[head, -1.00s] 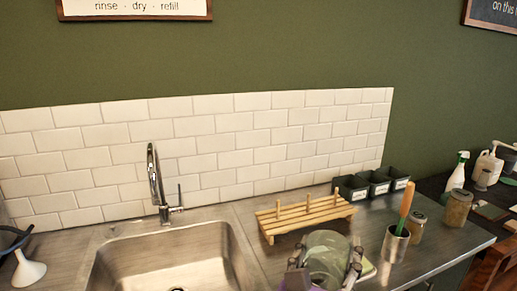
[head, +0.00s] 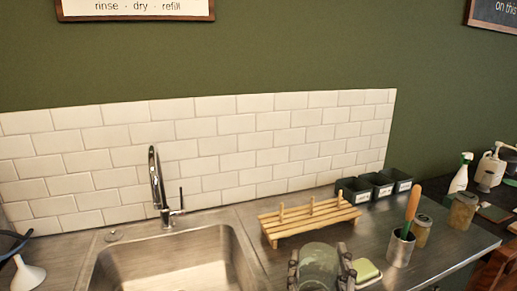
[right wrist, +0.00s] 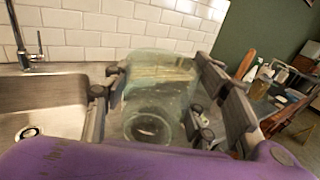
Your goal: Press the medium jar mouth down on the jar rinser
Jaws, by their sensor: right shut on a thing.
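A clear glass jar (head: 318,262) is at the bottom of the head view, over the counter right of the sink. My right gripper (head: 322,280) is shut on it, with its grey fingers on either side. In the right wrist view the jar (right wrist: 160,88) sits between the fingers (right wrist: 165,110), and a round end of it faces the camera. I cannot tell which end is the mouth. A small round metal fitting (head: 113,235) left of the tap may be the jar rinser. My left gripper is not in view.
The sink (head: 165,262) with its tap (head: 157,190) lies left of the jar. A wooden drying rack (head: 308,220) stands behind it. A soap dish (head: 366,271), a metal cup (head: 399,248) with a brush, two jars and dark bins (head: 372,187) are on the right. A white funnel (head: 28,276) is far left.

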